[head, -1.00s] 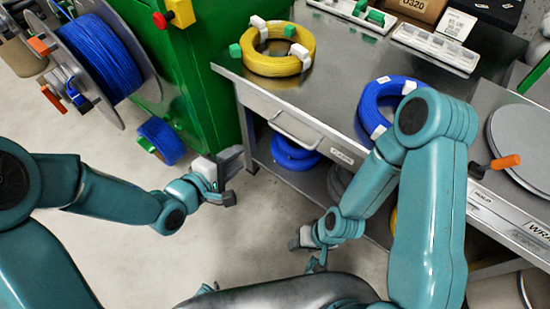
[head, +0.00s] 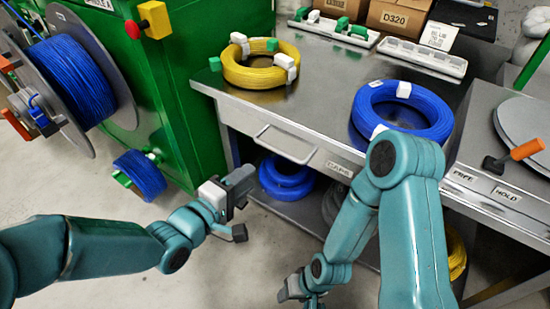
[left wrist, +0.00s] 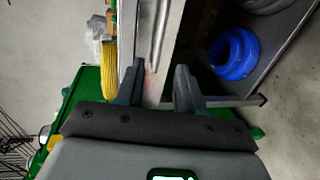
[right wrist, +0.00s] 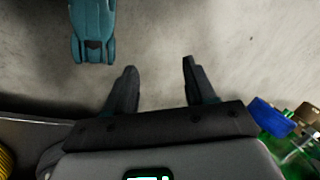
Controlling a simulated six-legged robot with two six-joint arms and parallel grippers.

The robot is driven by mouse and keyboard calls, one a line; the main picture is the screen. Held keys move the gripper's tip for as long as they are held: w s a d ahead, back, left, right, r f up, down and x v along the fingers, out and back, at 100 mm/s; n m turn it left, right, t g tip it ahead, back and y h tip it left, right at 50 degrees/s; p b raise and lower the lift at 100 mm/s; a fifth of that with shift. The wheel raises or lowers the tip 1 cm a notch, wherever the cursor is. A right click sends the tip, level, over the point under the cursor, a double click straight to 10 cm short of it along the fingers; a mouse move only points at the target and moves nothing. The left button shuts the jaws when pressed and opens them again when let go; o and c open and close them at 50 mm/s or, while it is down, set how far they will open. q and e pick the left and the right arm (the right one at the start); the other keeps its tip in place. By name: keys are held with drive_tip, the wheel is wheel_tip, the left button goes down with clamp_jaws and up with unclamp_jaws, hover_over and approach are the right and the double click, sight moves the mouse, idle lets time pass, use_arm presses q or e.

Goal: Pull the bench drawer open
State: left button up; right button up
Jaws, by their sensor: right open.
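The bench drawer (head: 240,118) has a pale front under the steel bench top and looks shut, flush with the bench. Its bar handle (head: 285,146) runs along the front. My left gripper (head: 243,207) is open and empty, in front of and below the handle, apart from it. In the left wrist view the fingers (left wrist: 157,86) are spread, with the bench's edge beyond them. My right gripper (head: 300,292) is low near the bottom of the head view, partly hidden by its arm. In the right wrist view its fingers (right wrist: 160,77) are open over bare floor.
The bench top (head: 315,95) carries a yellow cable coil (head: 255,72) and a blue coil (head: 435,112). More coils lie on the shelf below, including a blue one (head: 285,183). A green machine with a blue cable reel (head: 72,78) stands left. Floor before the drawer is clear.

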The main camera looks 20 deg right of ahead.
use_arm(q)
drive_tip(key=b+x, duration=0.3)
drive_tip(key=x, duration=0.9)
drive_tip(key=shift+w+d, duration=0.2)
drive_tip(key=shift+d, duration=0.05)
use_arm(e)
drive_tip(key=f, duration=0.2)
drive_tip(key=w+f, duration=0.1)
drive_tip(key=shift+w+d+f, duration=0.1)
drive_tip(key=shift+d, duration=0.25)
use_arm(q)
clamp_jaws()
